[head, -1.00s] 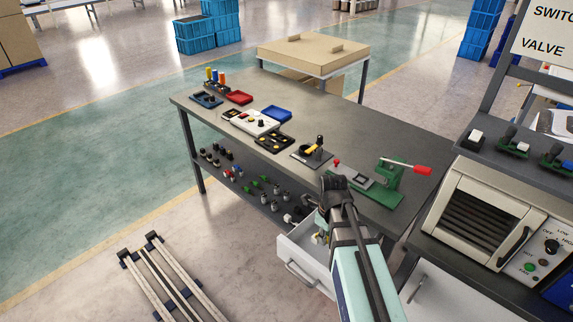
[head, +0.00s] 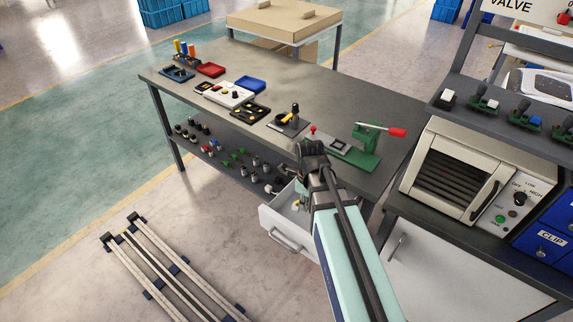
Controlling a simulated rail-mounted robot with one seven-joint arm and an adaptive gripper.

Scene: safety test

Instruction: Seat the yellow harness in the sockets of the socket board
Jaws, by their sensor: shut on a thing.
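My gripper (head: 312,151) is the dark end of my arm, at the bench's front edge, just below the red knob of the green fixture. It is shut, but its fingertips and what it holds are hidden from this view. I cannot pick out the yellow harness for certain. A black board with yellow pieces (head: 250,112) lies on the bench to the left of my gripper. A small dark stand with a yellow-and-black piece (head: 290,119) is nearer. Which of these, if either, is the socket board I cannot tell.
The bench (head: 330,101) also bears a white panel (head: 228,95), blue and red trays, and a green lever fixture (head: 366,145) close to my gripper. An open white drawer (head: 288,240) juts out below my arm. An oven-like box (head: 452,170) stands at right.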

